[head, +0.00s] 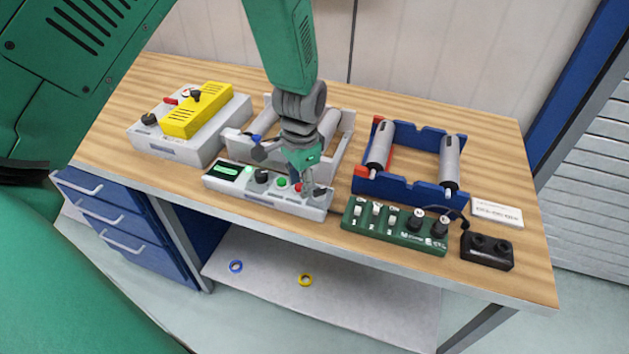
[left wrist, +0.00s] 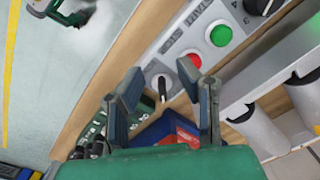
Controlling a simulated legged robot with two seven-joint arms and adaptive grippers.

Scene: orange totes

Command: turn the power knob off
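A light grey control box (head: 230,184) lies near the table's front edge, with a lit green display at its left end. It has black knobs, a green button (left wrist: 220,35) and a red button (left wrist: 190,62). A black knob (left wrist: 162,88) on a pale round dial sits beside the red button, at the box's right end. Its label is not readable. My left gripper (head: 308,186) points down over this right end. In the left wrist view my left gripper (left wrist: 162,78) is open, with the knob showing between its fingers; contact cannot be told. My right gripper is not in view.
A green switch box (head: 395,226) and a blue roller frame (head: 405,190) stand to the right. A black two-knob box (head: 487,251) is near the right corner. A grey-and-yellow box (head: 190,125) is at the left. A grey roller frame (head: 338,122) stands behind the arm.

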